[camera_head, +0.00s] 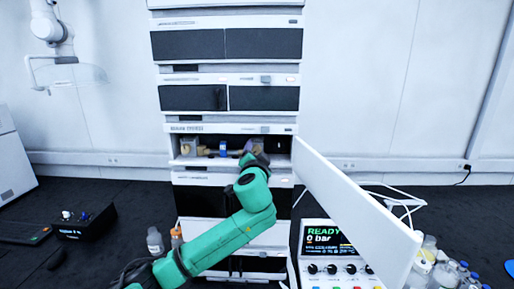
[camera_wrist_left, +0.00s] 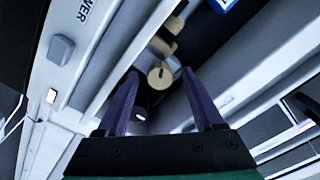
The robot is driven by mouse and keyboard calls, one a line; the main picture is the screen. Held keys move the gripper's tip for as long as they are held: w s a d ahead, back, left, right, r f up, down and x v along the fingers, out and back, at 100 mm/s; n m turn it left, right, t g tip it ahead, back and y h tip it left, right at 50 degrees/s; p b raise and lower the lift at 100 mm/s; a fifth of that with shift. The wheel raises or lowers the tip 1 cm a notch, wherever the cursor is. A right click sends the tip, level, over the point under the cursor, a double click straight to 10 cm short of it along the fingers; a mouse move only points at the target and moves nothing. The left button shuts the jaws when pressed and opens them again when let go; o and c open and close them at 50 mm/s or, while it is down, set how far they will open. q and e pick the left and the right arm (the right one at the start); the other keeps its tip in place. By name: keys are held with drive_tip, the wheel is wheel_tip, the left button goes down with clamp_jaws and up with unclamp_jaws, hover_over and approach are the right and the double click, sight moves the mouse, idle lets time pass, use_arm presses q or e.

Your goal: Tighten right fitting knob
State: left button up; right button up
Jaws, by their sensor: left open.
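The open compartment (camera_head: 205,157) is in the middle of the instrument stack. My left gripper (camera_head: 252,160) reaches into its right side, coming from the lower left. In the left wrist view, the left gripper (camera_wrist_left: 160,76) has its two dark purple fingers spread apart. A round beige knob (camera_wrist_left: 159,77) with a small dark slot shows between and just beyond the fingertips; I cannot tell if either finger touches it. In the head view my gripper hides this right knob. A beige fitting (camera_head: 187,147) stands at the compartment's left end. My right gripper is not in view.
A blue piece (camera_head: 224,149) sits mid-compartment. The white door (camera_head: 355,205) stands swung open to the right. A control box (camera_head: 335,255) reading READY, 0 bar stands at front right. Bottles (camera_head: 440,265) stand at far right, and a black box (camera_head: 85,222) at left.

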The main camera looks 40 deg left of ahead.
use_arm(q)
clamp_jaws()
drive_tip(key=shift+m, duration=0.4)
drive_tip(key=m+p, duration=0.1)
drive_tip(key=m, duration=0.3)
drive_tip(key=shift+m, duration=0.3)
drive_tip(key=m, duration=0.5)
drive_tip(key=shift+f+m+p, duration=0.1)
drive_tip(key=shift+m+p, duration=0.2)
drive_tip(key=shift+p, duration=0.1)
drive_tip(key=m, duration=1.2)
drive_tip(key=shift+f, duration=0.1)
